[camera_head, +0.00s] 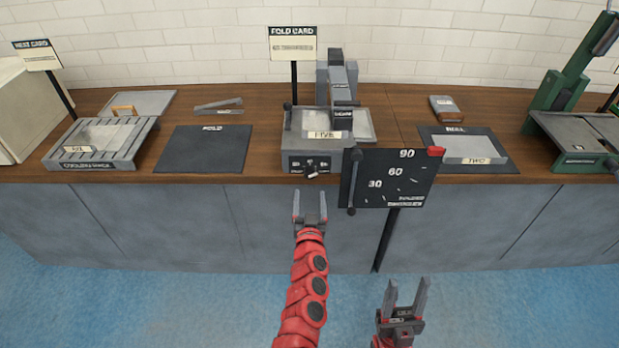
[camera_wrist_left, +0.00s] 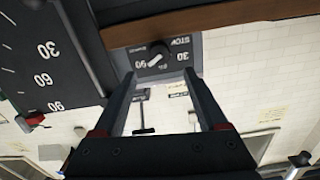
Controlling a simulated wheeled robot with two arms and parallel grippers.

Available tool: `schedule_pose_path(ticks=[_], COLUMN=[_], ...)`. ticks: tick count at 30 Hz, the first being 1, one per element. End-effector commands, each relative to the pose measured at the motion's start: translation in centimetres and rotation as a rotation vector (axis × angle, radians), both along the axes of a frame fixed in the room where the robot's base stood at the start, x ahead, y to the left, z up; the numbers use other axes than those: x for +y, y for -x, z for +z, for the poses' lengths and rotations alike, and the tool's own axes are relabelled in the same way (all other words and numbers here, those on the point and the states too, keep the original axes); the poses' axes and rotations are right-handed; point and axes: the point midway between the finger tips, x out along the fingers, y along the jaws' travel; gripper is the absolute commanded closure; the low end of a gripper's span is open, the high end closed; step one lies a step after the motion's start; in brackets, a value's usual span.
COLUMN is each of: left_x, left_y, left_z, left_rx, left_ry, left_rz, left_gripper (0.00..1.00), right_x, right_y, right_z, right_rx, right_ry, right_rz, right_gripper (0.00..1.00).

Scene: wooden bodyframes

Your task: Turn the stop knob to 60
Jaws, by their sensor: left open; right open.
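The stop knob (camera_head: 310,168) is a small dark knob with a light mark on the front of the grey folding machine (camera_head: 297,160). The left wrist view shows it upside down (camera_wrist_left: 159,50), with STOP, 30, 60 and 90 printed around it. Its light mark seems to lie near the 60 and 90 side; the exact setting is too small to tell. My left gripper (camera_head: 309,205) is open and empty, in front of and below the knob, apart from it. In the left wrist view the knob shows between its fingertips (camera_wrist_left: 159,76). My right gripper (camera_head: 407,296) is open and empty, low before the counter.
A black dial board (camera_head: 415,190) marked 30, 60 and 90 stands right of the knob, with a lever at its left edge and a red tab at top right. The wooden counter edge (camera_head: 240,180) runs above the grey cabinets. Floor space in front is clear.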

Motion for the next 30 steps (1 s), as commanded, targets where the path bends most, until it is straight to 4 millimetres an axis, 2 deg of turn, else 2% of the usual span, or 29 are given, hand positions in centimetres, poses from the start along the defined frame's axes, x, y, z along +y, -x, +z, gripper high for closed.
schedule_pose_path(ticks=[6, 15, 22, 30], left_x=[-0.1, -0.3, -0.1, 0.0], left_y=[-3.2, -6.6, -7.9, -8.2], left_z=[0.1, -0.1, -0.1, -0.1], left_rx=[-0.001, 0.000, 0.001, 0.001], left_ry=[-0.001, 0.000, 0.000, 0.001], left_rz=[-0.003, -0.007, -0.003, 0.000], left_gripper=[0.25, 0.25, 0.25, 0.25], right_x=[0.0, 0.0, 0.0, 0.0], right_y=[0.0, 0.0, 0.0, 0.0], right_z=[0.2, -0.1, -0.2, -0.2], right_rx=[0.000, 0.000, 0.000, 0.000], right_ry=[0.000, 0.000, 0.000, 0.000], right_rz=[0.000, 0.000, 0.000, 0.000], right_gripper=[0.50, 0.50, 0.50, 0.50])
